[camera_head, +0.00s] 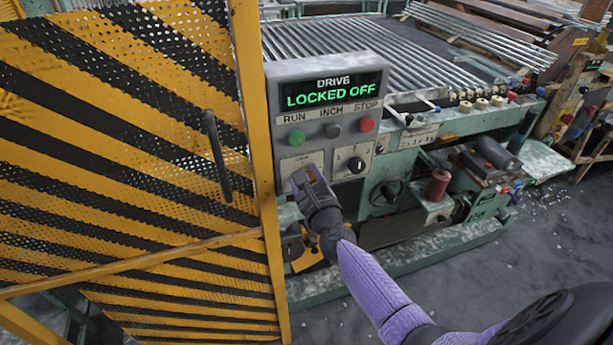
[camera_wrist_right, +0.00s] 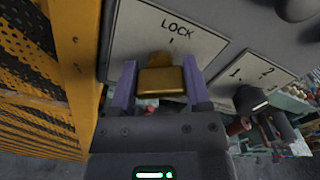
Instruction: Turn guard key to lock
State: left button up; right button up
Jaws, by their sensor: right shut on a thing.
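The guard key is a brass-coloured tab (camera_wrist_right: 162,82) on a white plate (camera_wrist_right: 170,32) marked LOCK in the right wrist view. My right gripper (camera_wrist_right: 160,86) has its two purple fingers on either side of the key and is shut on it. In the head view my right gripper (camera_head: 306,182) is at the lower left of the grey control panel (camera_head: 322,75) and hides the key. The panel's display (camera_head: 333,92) reads DRIVE LOCKED OFF. My left gripper is not in view.
A yellow and black mesh guard door (camera_head: 120,130) with a dark handle (camera_head: 217,155) stands close at the left. A numbered black selector knob (camera_head: 356,165) is just right of the key. Green RUN (camera_head: 296,138) and red STOP (camera_head: 366,125) buttons sit above. Machinery fills the right.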

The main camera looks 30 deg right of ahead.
jog(key=n+p, duration=0.1)
jog(key=n, duration=0.5)
jog(key=shift+a+f, duration=0.1)
jog(key=n, duration=0.5)
jog(key=shift+f+n+p, duration=0.15)
jog(key=shift+n+p, duration=0.2)
jog(key=shift+n, duration=0.05)
dwell(0.3)
jog(key=o, duration=1.3)
jog(key=shift+s, duration=0.1)
jog(key=p+v, duration=0.2)
jog(key=v, duration=0.7)
jog(key=shift+s+a, duration=0.1)
jog(key=shift+s, duration=0.25)
